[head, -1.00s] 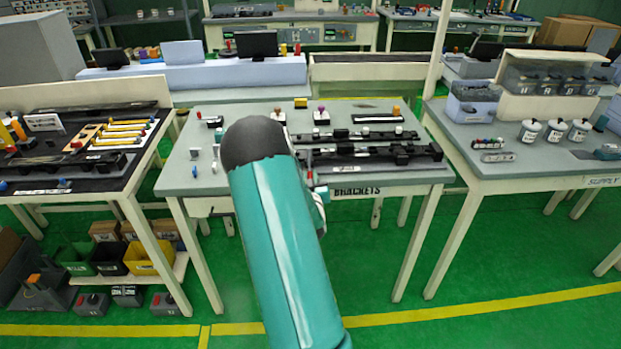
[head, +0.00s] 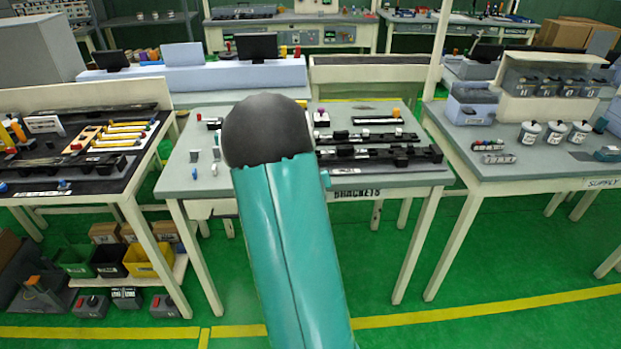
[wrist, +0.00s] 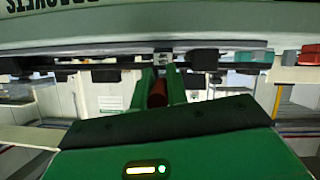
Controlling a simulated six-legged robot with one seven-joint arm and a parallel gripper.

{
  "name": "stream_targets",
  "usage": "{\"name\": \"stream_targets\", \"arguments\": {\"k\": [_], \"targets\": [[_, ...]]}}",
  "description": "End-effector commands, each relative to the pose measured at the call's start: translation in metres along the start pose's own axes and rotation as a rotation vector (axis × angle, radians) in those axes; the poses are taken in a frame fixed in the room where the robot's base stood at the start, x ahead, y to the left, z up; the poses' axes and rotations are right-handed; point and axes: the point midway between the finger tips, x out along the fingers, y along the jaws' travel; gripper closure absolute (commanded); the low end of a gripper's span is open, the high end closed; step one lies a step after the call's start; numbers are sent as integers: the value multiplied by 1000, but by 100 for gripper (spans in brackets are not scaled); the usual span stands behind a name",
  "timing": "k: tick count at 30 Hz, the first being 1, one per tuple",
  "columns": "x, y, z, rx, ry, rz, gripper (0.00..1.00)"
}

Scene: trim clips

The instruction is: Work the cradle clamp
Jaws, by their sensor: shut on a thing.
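In the wrist view, my gripper (wrist: 160,80) has its two green fingers closed around a dark red cylindrical grip (wrist: 157,96). A small grey metal block (wrist: 163,59) sits just beyond the fingertips, against a long dark rail (wrist: 110,60). I cannot tell whether the red grip is joined to that block, or whether the clamp is open or closed. In the head view, black rail fixtures (head: 400,155) lie along the right half of the middle table. My teal arm hides my gripper and the left ends of the fixtures there.
The middle table (head: 183,178) has small parts at its left and back. A tool bench (head: 90,185) stands left and a supply table (head: 480,170) with white tubs stands right. A red part (wrist: 308,55) shows at the wrist view's right. Green floor lies clear in front.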

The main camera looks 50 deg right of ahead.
Motion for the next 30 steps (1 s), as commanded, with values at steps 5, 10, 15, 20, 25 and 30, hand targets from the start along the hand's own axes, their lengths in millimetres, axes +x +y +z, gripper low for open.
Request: {"name": "stream_targets", "arguments": {"k": [5, 10, 15, 20, 25, 30], "targets": [[-4, 3, -12, -8, -154, -29, 100], [-5, 7, -20, -16, -301, -54, 100], [-4, 8, -27, -25, -445, -81, 100], [-3, 8, -34, -37, -565, -105, 100], [-2, 8, -39, -45, -669, -125, 100], [-2, 8, -42, -50, -739, -138, 100]]}}
